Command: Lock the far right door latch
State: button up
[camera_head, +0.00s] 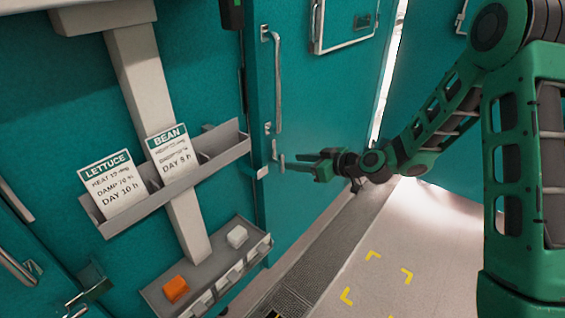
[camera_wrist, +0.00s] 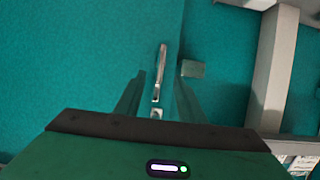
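The door latch (camera_head: 277,154) is a small silver lever at the left edge of the teal door, below a long vertical handle. In the wrist view the lever (camera_wrist: 160,70) stands roughly upright on the door. A pale block (camera_wrist: 193,69) sits just right of it, across the door's edge; it also shows in the head view (camera_head: 262,173). My gripper (camera_head: 298,163) is at the latch, its fingertips close to the lever. In the wrist view the gripper (camera_wrist: 159,82) is open, one finger on each side of the lever. I cannot tell whether either finger touches it.
Left of the door, a grey rack (camera_head: 170,192) holds LETTUCE and BEAN cards. A lower tray (camera_head: 213,292) holds an orange block (camera_head: 175,289) and a white block (camera_head: 237,236). A long handle (camera_head: 277,80) stands above the latch. Floor with yellow marks (camera_head: 375,280) is clear.

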aim_at(284, 161)
jog(key=x, duration=0.7)
jog(key=shift+w+a+f, duration=0.2)
jog(key=shift+w+a, duration=0.05)
